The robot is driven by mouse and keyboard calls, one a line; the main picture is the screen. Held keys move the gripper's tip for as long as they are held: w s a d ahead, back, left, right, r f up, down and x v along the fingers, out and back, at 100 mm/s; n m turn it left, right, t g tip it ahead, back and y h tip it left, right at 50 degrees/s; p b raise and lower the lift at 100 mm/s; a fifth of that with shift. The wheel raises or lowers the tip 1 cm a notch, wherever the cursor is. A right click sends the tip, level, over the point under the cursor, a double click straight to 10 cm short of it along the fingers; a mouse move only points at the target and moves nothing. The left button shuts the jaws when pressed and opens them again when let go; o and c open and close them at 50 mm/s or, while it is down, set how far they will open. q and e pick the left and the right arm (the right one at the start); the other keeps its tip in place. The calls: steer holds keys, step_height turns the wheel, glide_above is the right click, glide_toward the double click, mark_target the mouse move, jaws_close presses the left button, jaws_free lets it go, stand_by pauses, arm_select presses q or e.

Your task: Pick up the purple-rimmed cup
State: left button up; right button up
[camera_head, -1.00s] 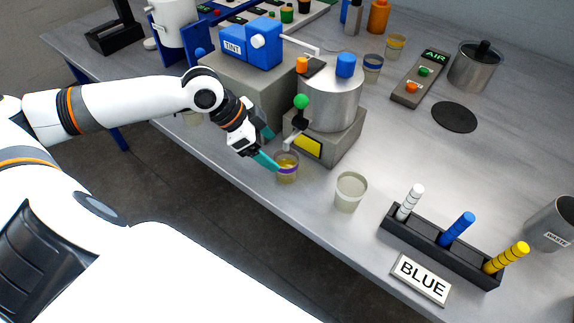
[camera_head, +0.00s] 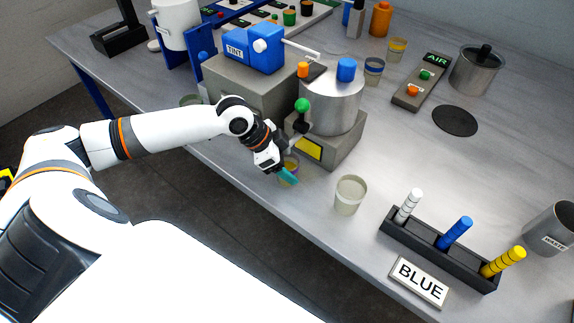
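The purple-rimmed cup (camera_head: 292,162) stands on the table in front of the metal pot's base, with yellowish contents. My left gripper (camera_head: 287,172) is at this cup and covers much of it. One teal finger crosses the cup's near side. The other finger is hidden, so I cannot tell whether the gripper is open around the cup or shut on it. My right gripper is not in view.
A pale cup (camera_head: 350,195) stands just right of the purple-rimmed one. The metal pot (camera_head: 332,105) on its grey base is close behind. A black rack (camera_head: 440,250) of coloured sticks and a BLUE sign (camera_head: 419,279) lie at the front right. Open table lies around the black disc (camera_head: 455,121).

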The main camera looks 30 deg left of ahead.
arm_select(q)
steer(key=c, duration=0.8)
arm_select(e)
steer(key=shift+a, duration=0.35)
